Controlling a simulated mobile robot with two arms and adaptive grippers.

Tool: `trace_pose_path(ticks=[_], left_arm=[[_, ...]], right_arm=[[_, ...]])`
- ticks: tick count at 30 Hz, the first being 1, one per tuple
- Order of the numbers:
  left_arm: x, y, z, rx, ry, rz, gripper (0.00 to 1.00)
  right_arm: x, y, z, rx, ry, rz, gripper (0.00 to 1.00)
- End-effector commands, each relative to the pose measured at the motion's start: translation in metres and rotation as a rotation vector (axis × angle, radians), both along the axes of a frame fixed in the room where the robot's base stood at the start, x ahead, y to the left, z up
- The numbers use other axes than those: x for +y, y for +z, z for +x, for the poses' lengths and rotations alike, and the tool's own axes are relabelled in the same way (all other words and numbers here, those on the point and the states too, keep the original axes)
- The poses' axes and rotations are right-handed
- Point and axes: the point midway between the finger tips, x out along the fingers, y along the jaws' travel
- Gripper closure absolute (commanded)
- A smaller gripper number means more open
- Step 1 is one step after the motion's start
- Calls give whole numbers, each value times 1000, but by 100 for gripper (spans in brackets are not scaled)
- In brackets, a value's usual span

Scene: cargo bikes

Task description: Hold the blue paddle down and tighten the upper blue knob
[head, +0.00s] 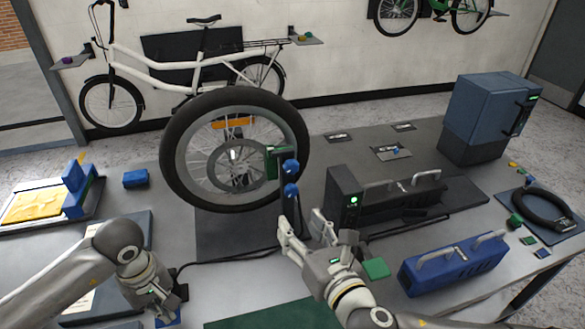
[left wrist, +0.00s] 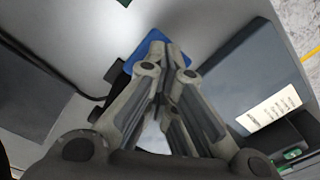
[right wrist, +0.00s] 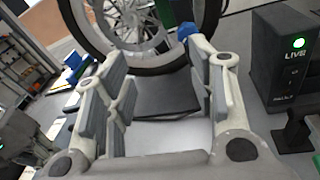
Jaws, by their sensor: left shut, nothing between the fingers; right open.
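The blue paddle (head: 168,321) is a flat blue piece near the front edge of the table, and it also shows in the left wrist view (left wrist: 143,46). My left gripper (head: 172,306) is shut and empty, with its fingertips at the paddle; I cannot tell how firmly they press. The upper blue knob (head: 290,167) sits on a dark upright post beside the wheel, above a second, lower blue knob (head: 291,190). My right gripper (head: 301,226) is open and empty, just below and in front of the knobs. One blue knob (right wrist: 186,31) shows beyond its fingers in the right wrist view.
A bike wheel (head: 176,148) stands upright behind the post. A dark box with a green light (head: 345,195) stands close right of my right gripper. A blue case (head: 450,265) lies front right. A black cable (head: 225,260) crosses the table between my arms.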

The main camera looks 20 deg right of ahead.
Motion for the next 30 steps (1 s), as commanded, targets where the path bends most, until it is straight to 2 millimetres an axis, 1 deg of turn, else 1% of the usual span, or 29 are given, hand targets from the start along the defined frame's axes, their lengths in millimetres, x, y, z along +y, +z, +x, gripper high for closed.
trace_pose_path(ticks=[1, 3, 7, 11, 14, 21, 24, 27, 30], left_arm=[[1, -1, 0, 1, 1, 2, 100], [1, -1, 0, 1, 1, 2, 100], [1, -1, 0, 1, 1, 2, 100], [1, -1, 0, 1, 2, 2, 100], [1, -1, 0, 1, 1, 2, 100], [1, -1, 0, 1, 1, 2, 100], [1, -1, 0, 1, 1, 2, 100], [1, -1, 0, 0, 2, 2, 100], [1, -1, 0, 0, 2, 2, 100]], right_arm=[[-4, 14, 6, -39, -40, -24, 49], [-11, 28, 11, -78, -89, -59, 49], [-19, 41, 18, -111, -138, -92, 49], [-21, 44, 30, -118, -149, -104, 49], [-21, 44, 47, -118, -151, -102, 49], [-20, 43, 97, -116, -149, -100, 49], [-21, 43, 113, -114, -148, -100, 49], [-20, 43, 125, -115, -147, -100, 49], [-20, 42, 132, -113, -146, -99, 49]])
